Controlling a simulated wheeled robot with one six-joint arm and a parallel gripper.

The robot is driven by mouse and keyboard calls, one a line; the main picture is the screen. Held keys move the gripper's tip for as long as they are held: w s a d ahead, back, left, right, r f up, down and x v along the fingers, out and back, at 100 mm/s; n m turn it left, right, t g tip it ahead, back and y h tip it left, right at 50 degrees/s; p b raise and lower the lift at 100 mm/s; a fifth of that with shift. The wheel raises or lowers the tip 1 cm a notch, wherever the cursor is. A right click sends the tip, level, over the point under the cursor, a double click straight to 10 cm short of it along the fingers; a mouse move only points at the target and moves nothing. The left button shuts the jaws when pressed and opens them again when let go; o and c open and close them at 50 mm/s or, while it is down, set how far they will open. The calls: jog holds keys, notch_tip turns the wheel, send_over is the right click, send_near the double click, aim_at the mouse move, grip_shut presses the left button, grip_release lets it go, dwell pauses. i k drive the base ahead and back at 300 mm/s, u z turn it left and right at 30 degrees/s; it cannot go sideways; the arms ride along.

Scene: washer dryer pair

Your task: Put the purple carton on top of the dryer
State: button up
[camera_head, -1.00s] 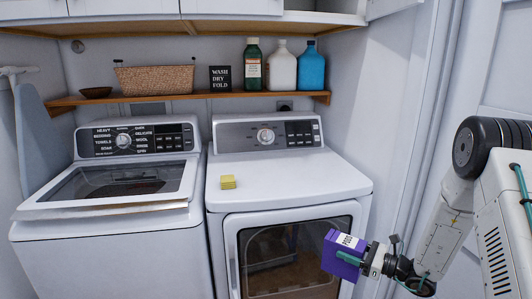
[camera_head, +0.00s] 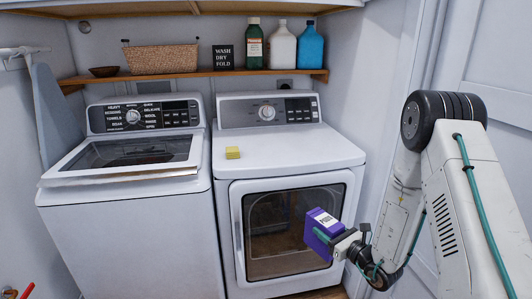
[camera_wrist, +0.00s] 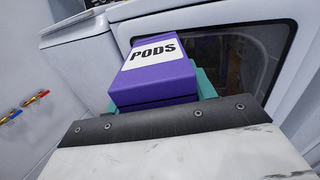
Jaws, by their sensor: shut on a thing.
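The purple carton (camera_head: 318,230) has a white label and is in my gripper (camera_head: 325,236), in front of the dryer's door and below the level of its top. In the wrist view the purple carton (camera_wrist: 155,75) shows the word PODS, with teal finger pads (camera_wrist: 205,85) at its sides. My gripper is shut on it. The dryer (camera_head: 290,150) is the right-hand white machine, with a flat top and a dark window in its shut door. A yellow sponge-like block (camera_head: 232,153) lies on the left part of the dryer's top.
The washer (camera_head: 125,200) stands left of the dryer. A wooden shelf (camera_head: 190,75) above holds a basket (camera_head: 160,57), a sign and several bottles. Most of the dryer's top is clear. A wall and door frame are at the right.

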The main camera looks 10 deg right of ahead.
aim_at(261, 149)
jog(key=u, duration=0.45)
jog(key=k, duration=1.1)
jog(key=z, duration=0.2)
jog(key=i, duration=1.75)
jog(key=u, duration=0.85)
